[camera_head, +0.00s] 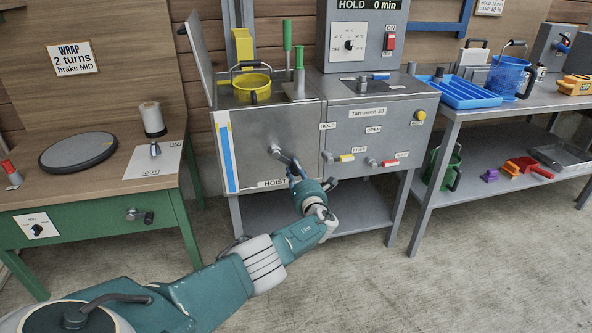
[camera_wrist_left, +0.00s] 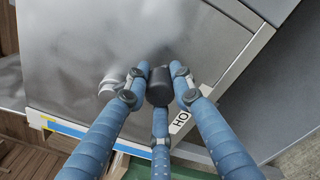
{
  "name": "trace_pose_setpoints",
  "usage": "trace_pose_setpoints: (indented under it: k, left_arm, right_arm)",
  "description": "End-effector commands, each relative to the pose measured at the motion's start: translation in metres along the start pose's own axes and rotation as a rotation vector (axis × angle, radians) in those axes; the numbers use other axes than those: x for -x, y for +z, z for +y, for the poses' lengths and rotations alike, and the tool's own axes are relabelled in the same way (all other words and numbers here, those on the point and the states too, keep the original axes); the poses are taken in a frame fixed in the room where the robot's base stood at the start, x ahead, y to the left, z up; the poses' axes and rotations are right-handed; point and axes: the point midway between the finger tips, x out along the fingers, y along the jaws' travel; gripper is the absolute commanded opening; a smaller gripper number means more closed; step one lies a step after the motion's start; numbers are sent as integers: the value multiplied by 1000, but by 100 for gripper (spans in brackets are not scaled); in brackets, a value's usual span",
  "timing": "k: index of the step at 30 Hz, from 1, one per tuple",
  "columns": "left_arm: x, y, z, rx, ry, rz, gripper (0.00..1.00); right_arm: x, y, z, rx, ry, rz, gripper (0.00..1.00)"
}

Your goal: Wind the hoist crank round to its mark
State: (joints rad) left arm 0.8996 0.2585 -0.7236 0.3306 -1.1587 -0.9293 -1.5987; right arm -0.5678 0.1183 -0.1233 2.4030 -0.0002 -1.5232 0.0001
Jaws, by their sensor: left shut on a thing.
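The hoist crank (camera_head: 276,152) is on the front of a grey metal cabinet (camera_head: 250,125), above a "HOIST" label (camera_head: 272,183). Its arm slants down to the right from the hub. My left gripper (camera_head: 301,178) is at the crank's outer end. In the left wrist view, the fingers (camera_wrist_left: 158,96) are closed around the dark crank grip (camera_wrist_left: 159,80), with the silver hub (camera_wrist_left: 108,86) just left of it. The fingers partly hide the grip. I cannot make out the crank's mark. My right gripper is not in view.
A yellow basket (camera_head: 251,82) sits on top of the cabinet. A green-drawered bench (camera_head: 85,235) stands at the left, a shelf table (camera_head: 500,125) at the right. The floor in front is clear.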

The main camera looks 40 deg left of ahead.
Motion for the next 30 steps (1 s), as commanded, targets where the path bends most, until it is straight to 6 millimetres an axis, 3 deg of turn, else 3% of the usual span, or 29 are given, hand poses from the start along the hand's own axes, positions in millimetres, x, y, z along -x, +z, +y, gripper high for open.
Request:
trace_pose_setpoints:
  k: [1,3,4,7,20,30]
  left_arm:
    - [3,-10,-3,2,-3,16,0]
    - [3,-10,-3,3,-3,16,0]
    - [3,-10,-3,3,-2,16,25]
    - [3,-10,-2,3,-1,15,43]
    - [4,-5,-1,3,0,7,43]
    - [32,-5,-1,3,-2,6,43]
  right_arm:
    - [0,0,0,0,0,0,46]
    - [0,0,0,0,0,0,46]
    - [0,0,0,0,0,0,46]
    - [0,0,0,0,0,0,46]
    - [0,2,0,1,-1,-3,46]
    - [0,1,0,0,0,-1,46]
